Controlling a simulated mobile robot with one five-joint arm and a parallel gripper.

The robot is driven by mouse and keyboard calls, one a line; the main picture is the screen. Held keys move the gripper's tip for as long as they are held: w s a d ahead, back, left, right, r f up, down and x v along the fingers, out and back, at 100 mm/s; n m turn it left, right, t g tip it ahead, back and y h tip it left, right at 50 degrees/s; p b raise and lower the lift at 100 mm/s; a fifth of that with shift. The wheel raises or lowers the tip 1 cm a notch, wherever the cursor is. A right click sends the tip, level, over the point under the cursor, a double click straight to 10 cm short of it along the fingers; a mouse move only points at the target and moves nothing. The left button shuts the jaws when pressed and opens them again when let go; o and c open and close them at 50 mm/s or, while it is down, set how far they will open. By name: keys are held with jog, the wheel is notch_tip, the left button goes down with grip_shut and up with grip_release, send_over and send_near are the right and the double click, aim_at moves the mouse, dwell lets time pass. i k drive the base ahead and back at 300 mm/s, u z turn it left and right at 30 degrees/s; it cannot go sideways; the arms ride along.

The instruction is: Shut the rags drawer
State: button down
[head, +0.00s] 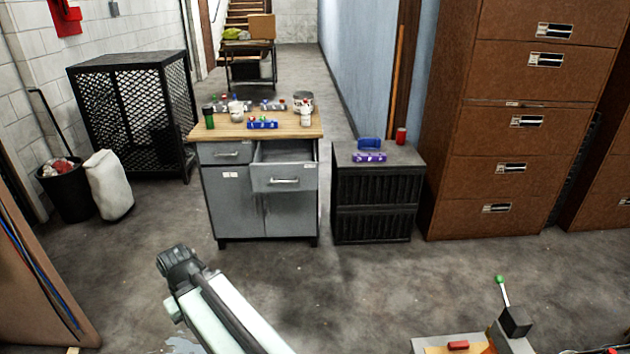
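A grey cabinet (235,203) with a wooden top (225,129) stands ahead of me, left of the picture's middle. Its upper right drawer (300,184) is pulled out toward me, with a bar handle (284,181) on its front. The visible inside of this drawer looks empty. The upper left drawer (225,154) is shut. I cannot read any label that names the rags drawer. My arm rises from the bottom edge and bends at a dark joint in front of the cabinet, apart from it. My gripper does not show.
A black crate-like unit (375,204) stands close to the cabinet's right. A brown file cabinet (518,130) is farther right. A mesh cage (130,115), a bin (68,196) and a white sack (108,186) are on the left. The floor before the cabinet is clear.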

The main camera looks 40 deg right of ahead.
aim_at(278, 164)
jog(key=u, duration=0.05)
jog(key=i, duration=0.9)
jog(key=z, duration=0.1)
